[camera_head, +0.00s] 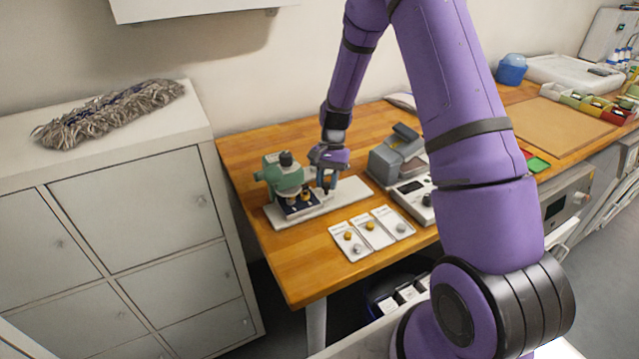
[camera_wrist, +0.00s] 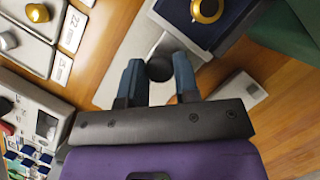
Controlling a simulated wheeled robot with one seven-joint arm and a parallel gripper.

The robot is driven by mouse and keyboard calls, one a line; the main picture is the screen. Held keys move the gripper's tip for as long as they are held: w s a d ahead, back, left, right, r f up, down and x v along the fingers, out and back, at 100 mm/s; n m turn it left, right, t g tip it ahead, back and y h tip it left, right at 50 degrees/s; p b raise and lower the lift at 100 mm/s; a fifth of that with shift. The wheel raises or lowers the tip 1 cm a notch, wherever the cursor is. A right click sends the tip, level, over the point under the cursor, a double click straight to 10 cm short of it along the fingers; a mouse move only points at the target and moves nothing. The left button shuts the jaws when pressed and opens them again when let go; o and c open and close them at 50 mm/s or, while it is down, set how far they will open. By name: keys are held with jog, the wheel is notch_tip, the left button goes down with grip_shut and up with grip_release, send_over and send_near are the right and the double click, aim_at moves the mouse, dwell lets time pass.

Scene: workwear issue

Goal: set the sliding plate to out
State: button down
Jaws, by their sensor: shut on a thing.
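A green press (camera_head: 283,174) stands on a pale base (camera_head: 345,196) at the left of the wooden table. Its dark blue sliding plate (camera_head: 291,208) lies low under the head, with a brass piece on it. In the wrist view the blue plate (camera_wrist: 184,14) and brass piece (camera_wrist: 207,9) show at the top. My gripper (camera_head: 327,188) is just right of the press. In the wrist view my gripper (camera_wrist: 156,60) is shut on a dark round knob (camera_wrist: 160,70), with a grey metal strip running from it toward the plate. The plate's far side is hidden.
Cards with round buttons (camera_head: 372,233) lie in front of the base. A grey device (camera_head: 397,155) and a white control box (camera_head: 412,200) stand to the right. A cabinet (camera_head: 130,190) with a mop head (camera_head: 110,112) is at left.

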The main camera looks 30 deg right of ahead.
jog(key=d, duration=0.6)
jog(key=shift+d, duration=0.25)
jog(key=c, duration=0.9)
grip_release()
jog(key=shift+o, duration=0.2)
jog(key=shift+r, duration=0.1)
jog(key=v, duration=1)
jog(key=shift+r, duration=0.3)
jog(key=shift+w+d, duration=0.1)
jog(key=shift+w, duration=0.05)
